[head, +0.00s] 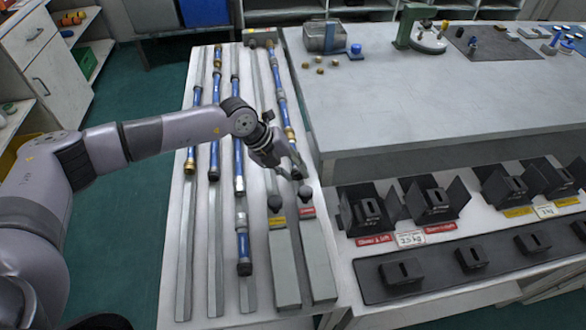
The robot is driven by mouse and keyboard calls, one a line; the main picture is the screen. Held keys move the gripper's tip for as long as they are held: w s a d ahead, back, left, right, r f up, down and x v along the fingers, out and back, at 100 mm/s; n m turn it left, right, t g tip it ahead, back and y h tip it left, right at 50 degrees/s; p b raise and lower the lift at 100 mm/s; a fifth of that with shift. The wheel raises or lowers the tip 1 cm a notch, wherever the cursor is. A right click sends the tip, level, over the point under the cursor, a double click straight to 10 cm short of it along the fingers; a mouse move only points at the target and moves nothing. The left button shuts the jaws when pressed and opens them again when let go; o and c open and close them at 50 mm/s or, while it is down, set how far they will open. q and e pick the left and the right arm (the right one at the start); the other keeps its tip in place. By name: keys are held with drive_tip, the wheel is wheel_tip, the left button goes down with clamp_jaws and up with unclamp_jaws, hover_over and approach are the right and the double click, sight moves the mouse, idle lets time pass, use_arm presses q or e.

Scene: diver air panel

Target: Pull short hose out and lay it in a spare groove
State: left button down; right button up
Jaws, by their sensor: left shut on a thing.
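Several blue hoses with brass and dark end fittings lie lengthwise in grey grooves on a pale rack (173,262). The rightmost hose (282,100) runs from the rack's far end down to my left gripper (293,167). My left gripper is shut on this hose near its near end; the fingers partly hide that end, and I cannot tell whether it is lifted. Just left of it, a groove (258,88) shows no hose in its visible part; my wrist hides some of it. Other hoses lie farther left, including one (214,130) and a near one (243,235). My right gripper is out of view.
Two grey blocks (284,268) with dark knobs and yellow and red labels stand at the rack's near right. A grey worktop (420,90) adjoins on the right, with black holders (367,210) on a lower shelf. The near grooves at left are bare.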

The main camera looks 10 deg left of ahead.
sight(294, 188)
use_arm(q)
drive_tip(key=shift+s+f, duration=0.2)
drive_tip(key=shift+s, duration=0.1)
drive_tip(key=shift+s+d+f, duration=0.1)
drive_tip(key=shift+s, duration=0.15)
drive_tip(key=shift+s+d+p, duration=0.2)
drive_tip(key=shift+s+p, duration=0.2)
drive_tip(key=shift+s, duration=0.1)
drive_tip(key=shift+s+d+p, duration=0.2)
drive_tip(key=shift+s+p, duration=0.15)
drive_tip(key=shift+s, duration=0.1)
